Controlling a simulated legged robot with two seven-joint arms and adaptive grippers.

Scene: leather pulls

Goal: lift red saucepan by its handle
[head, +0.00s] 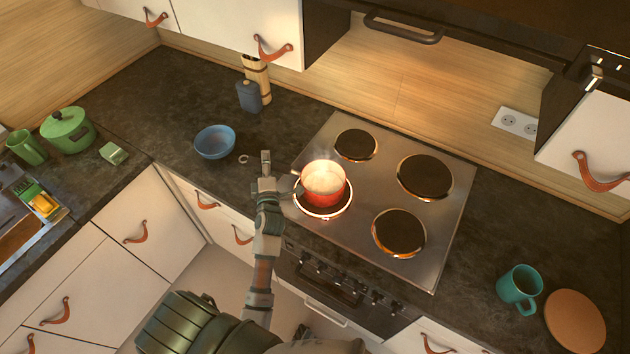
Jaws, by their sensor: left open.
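The red saucepan (322,186) sits on the front left burner of the stove (360,250). Its inside looks pale and brightly lit. Its handle (292,192) points left, toward my left gripper, and is mostly hidden by it. My left gripper (268,170) is open at the left edge of the stove, just left of the saucepan. I cannot tell whether its fingers touch the handle. My right gripper is not in view.
A dark blue bottle (249,96) stands behind. A teal mug (518,288) and round board (575,321) are at right. The range hood (470,50) overhangs the back.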

